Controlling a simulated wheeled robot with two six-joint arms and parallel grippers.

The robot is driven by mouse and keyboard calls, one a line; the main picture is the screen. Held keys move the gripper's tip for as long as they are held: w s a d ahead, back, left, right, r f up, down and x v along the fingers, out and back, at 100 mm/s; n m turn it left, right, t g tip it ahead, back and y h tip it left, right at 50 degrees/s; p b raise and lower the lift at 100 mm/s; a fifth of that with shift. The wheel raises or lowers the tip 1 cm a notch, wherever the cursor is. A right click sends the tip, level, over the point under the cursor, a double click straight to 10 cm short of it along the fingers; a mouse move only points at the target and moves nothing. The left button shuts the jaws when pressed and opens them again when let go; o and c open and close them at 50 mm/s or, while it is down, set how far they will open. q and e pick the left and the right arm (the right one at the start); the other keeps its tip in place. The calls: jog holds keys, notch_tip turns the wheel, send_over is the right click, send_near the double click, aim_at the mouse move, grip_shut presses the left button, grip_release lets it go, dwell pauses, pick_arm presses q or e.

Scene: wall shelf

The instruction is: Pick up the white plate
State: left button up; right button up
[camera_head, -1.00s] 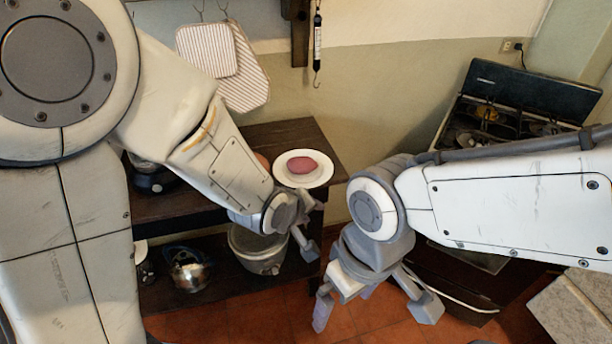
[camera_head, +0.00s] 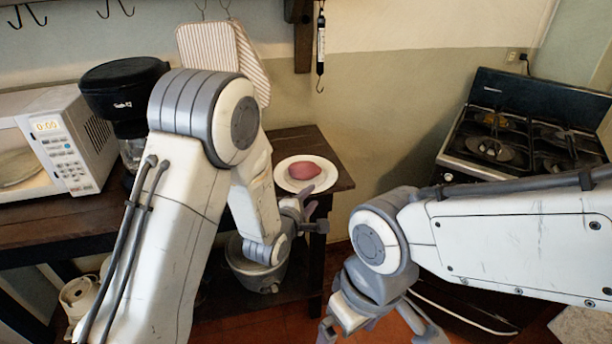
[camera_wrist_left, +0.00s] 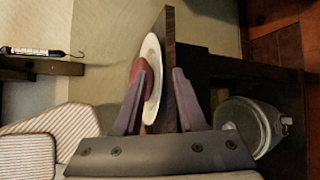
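The white plate (camera_head: 329,183) lies on the near-right corner of the dark wooden table, with a round reddish item (camera_head: 304,170) on it. My left gripper (camera_head: 308,208) is at the plate's near edge in the head view. In the left wrist view, the gripper (camera_wrist_left: 158,95) is open, with one finger on the upper side of the plate (camera_wrist_left: 153,52) and the other on the underside of the tabletop. The plate's rim shows between the fingers; contact cannot be told. My right gripper (camera_head: 380,334) hangs open and apart from the table, its fingertips near the lower picture edge.
The tabletop (camera_head: 335,165) edge is right beside the left fingers. A grey pot (camera_head: 250,274) stands on the lower shelf. A microwave (camera_head: 60,140) and coffee maker (camera_head: 125,95) stand at left, a stove (camera_head: 520,130) at right. Striped pot holders (camera_head: 208,48) hang on the wall.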

aim_at(319, 189)
pick_arm(q)
jog(key=x, duration=0.4)
jog(key=shift+w+d+p, duration=0.3)
jog(key=shift+w+p, duration=0.05)
jog(key=shift+p, duration=0.05)
grip_shut()
dwell(0.5)
dwell(0.5)
